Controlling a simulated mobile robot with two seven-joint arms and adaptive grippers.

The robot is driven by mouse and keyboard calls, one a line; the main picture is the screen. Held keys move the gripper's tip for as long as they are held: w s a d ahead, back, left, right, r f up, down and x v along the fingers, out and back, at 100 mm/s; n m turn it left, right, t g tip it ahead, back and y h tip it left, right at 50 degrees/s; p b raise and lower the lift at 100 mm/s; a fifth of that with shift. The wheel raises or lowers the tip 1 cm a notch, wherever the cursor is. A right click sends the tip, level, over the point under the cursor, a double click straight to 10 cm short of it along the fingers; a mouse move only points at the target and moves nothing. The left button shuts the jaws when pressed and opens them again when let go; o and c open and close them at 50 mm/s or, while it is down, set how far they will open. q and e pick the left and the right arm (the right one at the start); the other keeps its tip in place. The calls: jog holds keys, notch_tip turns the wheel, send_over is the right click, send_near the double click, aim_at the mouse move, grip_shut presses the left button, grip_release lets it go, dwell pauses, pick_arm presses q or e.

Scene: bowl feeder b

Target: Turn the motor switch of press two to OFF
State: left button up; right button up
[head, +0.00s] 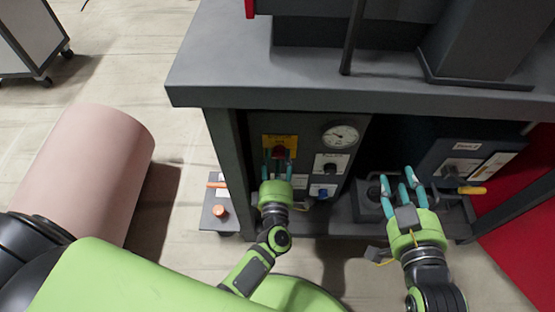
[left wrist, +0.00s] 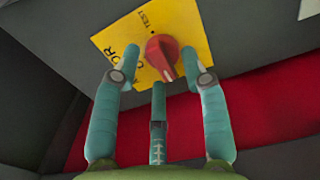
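A red rotary switch (left wrist: 162,55) sits on a yellow plate (left wrist: 137,22) in the left wrist view; "TEST" and letters ending in "OR" show on the plate. The knob's pointer direction is hard to tell. In the head view the yellow plate (head: 271,141) is on the dark panel under the bench, with the switch partly behind my fingers. My left gripper (left wrist: 160,80) is open, two fingertips either side of the knob and a third below; contact is not clear. It also shows in the head view (head: 278,162). My right gripper (head: 401,182) is open and empty.
The panel also holds a round gauge (head: 340,136) and a blue knob (head: 322,191). A second dark box (head: 440,155) with a small label and a yellow-tipped lever (head: 471,190) is at right. The bench top (head: 225,75) overhangs the panel. A pink cylinder (head: 90,170) lies left.

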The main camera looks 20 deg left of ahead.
pick_arm(q)
jog(key=v, duration=1.2)
jog(key=shift+r, duration=0.1)
dwell(0.4)
